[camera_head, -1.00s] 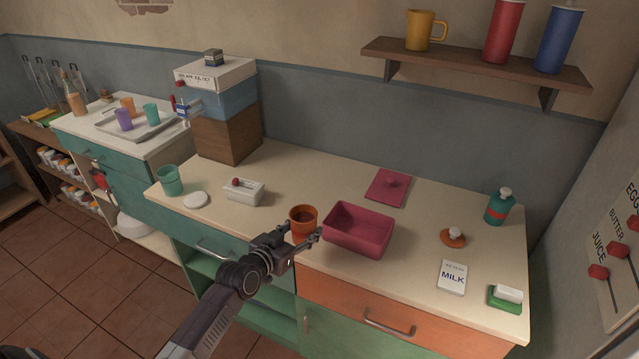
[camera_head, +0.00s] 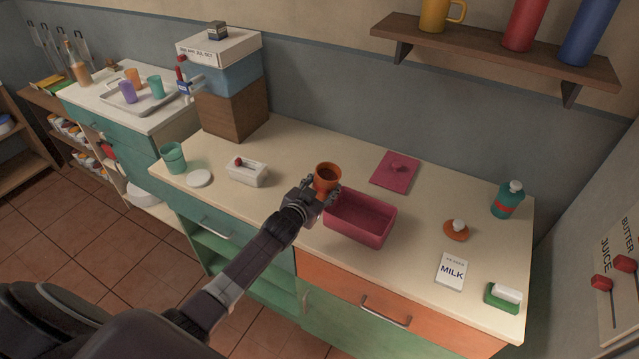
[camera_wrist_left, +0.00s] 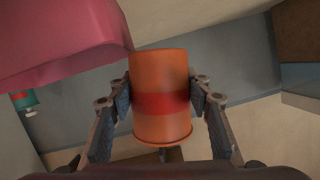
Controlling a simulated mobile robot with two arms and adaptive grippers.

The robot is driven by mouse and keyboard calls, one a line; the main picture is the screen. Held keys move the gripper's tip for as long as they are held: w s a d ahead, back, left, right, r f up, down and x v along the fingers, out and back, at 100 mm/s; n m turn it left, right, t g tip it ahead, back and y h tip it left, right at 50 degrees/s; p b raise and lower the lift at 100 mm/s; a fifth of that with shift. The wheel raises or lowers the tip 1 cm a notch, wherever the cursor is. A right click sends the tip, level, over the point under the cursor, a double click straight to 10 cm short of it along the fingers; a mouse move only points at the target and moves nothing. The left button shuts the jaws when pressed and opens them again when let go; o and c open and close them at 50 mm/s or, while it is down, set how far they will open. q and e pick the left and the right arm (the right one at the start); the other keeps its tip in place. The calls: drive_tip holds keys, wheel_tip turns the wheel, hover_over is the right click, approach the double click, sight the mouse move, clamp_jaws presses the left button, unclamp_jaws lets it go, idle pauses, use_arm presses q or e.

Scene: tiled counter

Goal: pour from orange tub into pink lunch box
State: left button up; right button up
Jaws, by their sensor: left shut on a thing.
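The orange tub (camera_head: 328,174) is held upright in my left gripper (camera_head: 323,192), beside the far left corner of the pink lunch box. In the left wrist view the tub (camera_wrist_left: 160,75) with its red band sits between the two fingers of my left gripper (camera_wrist_left: 163,100), which touch its sides. The pink lunch box (camera_head: 357,232) stands open on the counter, just right of the gripper. Its near wall also fills the upper left of the left wrist view (camera_wrist_left: 60,40). The tub's contents cannot be made out. My right gripper is not in view.
The pink lid (camera_head: 395,172) lies behind the box. An orange lid with a white knob (camera_head: 456,229), a milk carton (camera_head: 452,270) and a green-and-white sponge (camera_head: 503,297) lie to the right. A white box (camera_head: 247,172) and teal cup (camera_head: 173,158) stand left. A shelf (camera_head: 490,48) hangs above.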

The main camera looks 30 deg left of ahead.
sight(330, 187)
use_arm(q)
drive_tip(key=shift+w+d, duration=0.15)
drive_tip(key=shift+d, duration=0.35)
drive_tip(key=shift+w+d+f, duration=0.1)
drive_tip(key=shift+d, duration=0.25)
drive_tip(key=shift+d+m+b, duration=0.5)
drive_tip(key=shift+d+b, duration=0.05)
drive_tip(key=shift+d, duration=0.15)
drive_tip(key=shift+a+r+m+y, duration=0.15)
drive_tip(key=shift+r+m+y, duration=0.35)
drive_tip(key=shift+r, duration=0.45)
drive_tip(key=shift+a+r+m, duration=0.1)
drive_tip(key=shift+a+m, duration=0.05)
drive_tip(key=shift+m, duration=0.15)
drive_tip(key=shift+a+m+y+b, duration=0.3)
drive_tip(key=shift+m+y+b, duration=0.3)
drive_tip(key=shift+b, duration=0.45)
drive_tip(key=shift+a+f+m+t+b, duration=0.1)
drive_tip(key=shift+f+m+t+b, duration=0.25)
drive_tip(key=shift+m+b, duration=0.7)
drive_tip(key=shift+r, duration=0.2)
drive_tip(key=shift+f+m+y+b, duration=0.15)
drive_tip(key=shift+m+y+b, duration=0.1)
drive_tip(key=shift+y+b, duration=0.25)
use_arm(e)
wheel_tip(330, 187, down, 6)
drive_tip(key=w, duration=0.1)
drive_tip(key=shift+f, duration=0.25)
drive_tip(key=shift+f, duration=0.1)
